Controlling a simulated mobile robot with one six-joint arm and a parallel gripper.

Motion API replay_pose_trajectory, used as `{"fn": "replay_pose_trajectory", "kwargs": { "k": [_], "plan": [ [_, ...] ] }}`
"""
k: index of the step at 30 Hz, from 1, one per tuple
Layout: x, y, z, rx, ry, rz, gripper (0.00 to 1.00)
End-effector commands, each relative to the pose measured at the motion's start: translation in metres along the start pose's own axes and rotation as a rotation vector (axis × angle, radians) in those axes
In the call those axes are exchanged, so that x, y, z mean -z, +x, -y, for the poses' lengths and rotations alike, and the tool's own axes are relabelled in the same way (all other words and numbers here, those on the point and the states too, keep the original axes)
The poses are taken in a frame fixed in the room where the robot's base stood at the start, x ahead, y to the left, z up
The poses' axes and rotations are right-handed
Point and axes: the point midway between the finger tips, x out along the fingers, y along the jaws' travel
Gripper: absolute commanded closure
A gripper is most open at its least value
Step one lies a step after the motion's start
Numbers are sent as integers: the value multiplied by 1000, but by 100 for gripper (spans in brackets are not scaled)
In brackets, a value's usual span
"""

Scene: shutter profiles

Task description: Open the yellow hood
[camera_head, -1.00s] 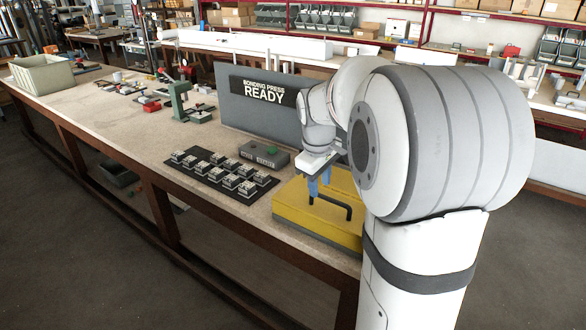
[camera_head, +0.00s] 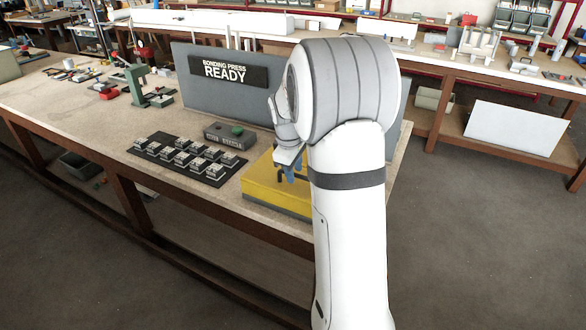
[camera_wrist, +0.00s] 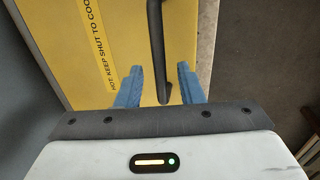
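The yellow hood (camera_head: 262,188) lies closed, low and flat, on the near right end of the bench, partly hidden behind my arm in the head view. In the wrist view the hood (camera_wrist: 115,35) fills the upper middle, with a printed strip (camera_wrist: 97,45) reading in part "HOT KEEP SHUT TO COO". A black bar handle (camera_wrist: 156,38) runs down its right part. My gripper (camera_wrist: 160,69) is open, its two blue fingers on either side of the handle's near end, with gaps visible. In the head view my gripper (camera_head: 290,172) is over the hood, mostly hidden by my arm.
A grey panel (camera_head: 218,104) with a sign reading "BONDING PRESS READY" (camera_head: 228,70) stands behind the hood. Floor is open in front of the bench.

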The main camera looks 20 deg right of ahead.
Motion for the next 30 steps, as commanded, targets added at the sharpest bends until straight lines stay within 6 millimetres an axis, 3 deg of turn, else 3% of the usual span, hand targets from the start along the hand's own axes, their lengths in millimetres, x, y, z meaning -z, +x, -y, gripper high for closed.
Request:
{"fn": "replay_pose_trajectory", "kwargs": {
  "k": [5,17,30],
  "plan": [
    [0,0,0,0,0,0,67],
    [1,-1,0,-1,-1,-1,99],
    [1,-1,1,0,-2,-1,100]
  ]
}}
